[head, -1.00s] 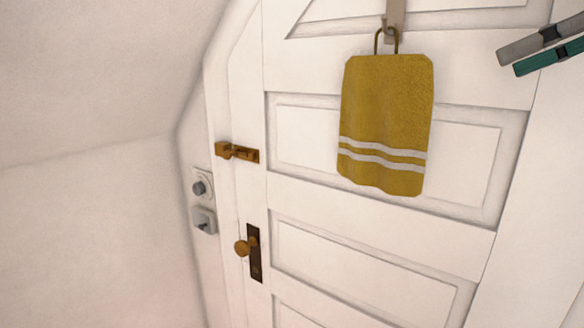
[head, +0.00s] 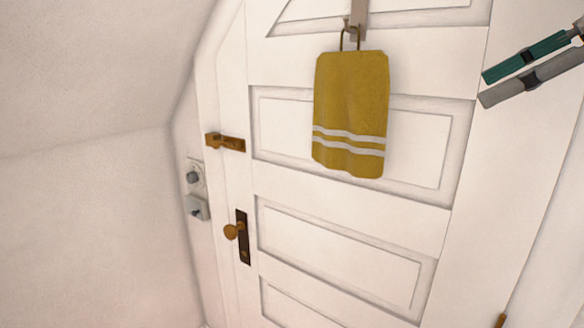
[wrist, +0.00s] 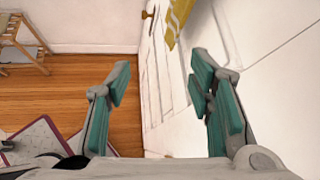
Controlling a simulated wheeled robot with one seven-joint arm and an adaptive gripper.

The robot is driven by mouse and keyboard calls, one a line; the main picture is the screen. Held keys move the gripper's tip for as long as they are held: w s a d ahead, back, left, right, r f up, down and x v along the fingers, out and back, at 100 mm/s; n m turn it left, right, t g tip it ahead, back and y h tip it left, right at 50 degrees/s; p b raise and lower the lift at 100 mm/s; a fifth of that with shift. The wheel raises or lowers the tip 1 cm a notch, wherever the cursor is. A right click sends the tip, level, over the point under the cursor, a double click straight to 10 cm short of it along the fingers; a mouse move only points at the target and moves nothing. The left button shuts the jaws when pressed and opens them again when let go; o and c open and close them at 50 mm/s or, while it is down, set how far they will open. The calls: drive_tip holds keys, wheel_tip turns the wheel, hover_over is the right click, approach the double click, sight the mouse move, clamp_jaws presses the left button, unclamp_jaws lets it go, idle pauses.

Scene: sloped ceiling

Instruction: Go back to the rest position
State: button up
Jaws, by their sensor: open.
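My gripper (head: 482,88) shows at the upper right of the head view, its grey and teal fingers pointing left. In the wrist view my gripper (wrist: 160,85) has its two fingers wide apart with nothing between them. It is open and empty. A yellow towel (head: 350,110) with two white stripes hangs from a hook on the white door, left of my gripper and apart from it. The towel's lower part also shows at the top of the wrist view (wrist: 178,20).
The white panelled door (head: 345,215) has a brass latch (head: 225,142) and a knob (head: 232,231) at its left edge. Switches (head: 195,190) sit on the wall beside it. The wrist view shows bare wooden floor (wrist: 75,75), a rug (wrist: 40,145) and a wooden stand (wrist: 22,45).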

drive_tip(key=s+a+f+n+g+h, duration=0.1)
drive_tip(key=s+f+n, duration=0.3)
drive_tip(key=f+n, duration=0.4)
drive_tip(key=s+a+f+n+g+h, duration=0.1)
drive_tip(key=s+a+f+n+h, duration=0.2)
drive_tip(key=f+n, duration=0.5)
drive_tip(key=s+a+f+n+g+h, duration=0.1)
drive_tip(key=s+a+f+n+h, duration=0.1)
drive_tip(key=f+n, duration=0.7)
drive_tip(key=s+h, duration=0.1)
drive_tip(key=s, duration=0.1)
drive_tip(key=shift+s+a, duration=0.25)
drive_tip(key=shift+s, duration=0.15)
